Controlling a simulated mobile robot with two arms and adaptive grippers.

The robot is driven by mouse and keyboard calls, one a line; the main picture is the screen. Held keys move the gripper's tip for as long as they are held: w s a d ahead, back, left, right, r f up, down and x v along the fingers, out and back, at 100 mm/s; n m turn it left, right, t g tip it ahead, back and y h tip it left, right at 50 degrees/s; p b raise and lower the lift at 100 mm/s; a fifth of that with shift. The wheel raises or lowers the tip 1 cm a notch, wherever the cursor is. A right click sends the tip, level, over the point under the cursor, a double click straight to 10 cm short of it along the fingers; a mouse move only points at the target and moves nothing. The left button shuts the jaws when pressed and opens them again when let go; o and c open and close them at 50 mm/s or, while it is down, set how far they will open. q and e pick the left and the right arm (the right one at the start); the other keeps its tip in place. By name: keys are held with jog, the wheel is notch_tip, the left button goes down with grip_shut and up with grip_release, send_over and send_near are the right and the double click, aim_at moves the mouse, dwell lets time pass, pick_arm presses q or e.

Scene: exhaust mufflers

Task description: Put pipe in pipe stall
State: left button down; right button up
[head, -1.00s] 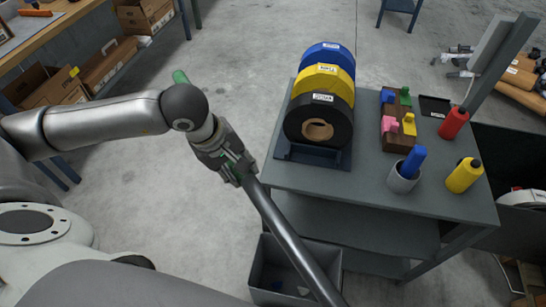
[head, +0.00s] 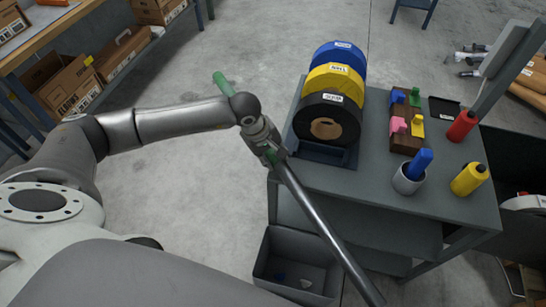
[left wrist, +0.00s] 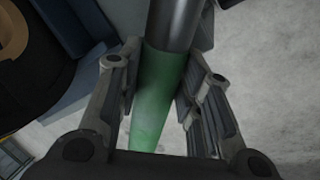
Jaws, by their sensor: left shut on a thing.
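The pipe (head: 318,222) is a long dark grey metal tube with a green end section (head: 223,85). My left gripper (head: 271,156) is shut on the green section. The pipe slants from upper left, behind my wrist, down to the lower right edge of the head view, beside the cart. In the left wrist view the green part (left wrist: 163,95) lies between the fingers and the dark tube (left wrist: 172,25) runs on beyond. I cannot make out the pipe stall. My right gripper is not in view.
A grey cart (head: 345,185) carries tape rolls (head: 330,85), a block holder (head: 408,142), a cup (head: 408,180) and bottles (head: 468,179). A grey bin (head: 262,268) stands below. A workbench with boxes (head: 60,85) is at left. Pipes (head: 475,60) lie far right. Floor between is clear.

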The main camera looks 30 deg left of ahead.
pick_arm(q)
jog(key=shift+f, duration=0.85)
jog(key=shift+f, duration=0.15)
jog(key=c, duration=1.4)
grip_release()
jog(key=shift+c, duration=0.2)
jog(key=o, duration=0.4)
jog(key=shift+s, duration=0.1)
jog(key=shift+o, duration=0.2)
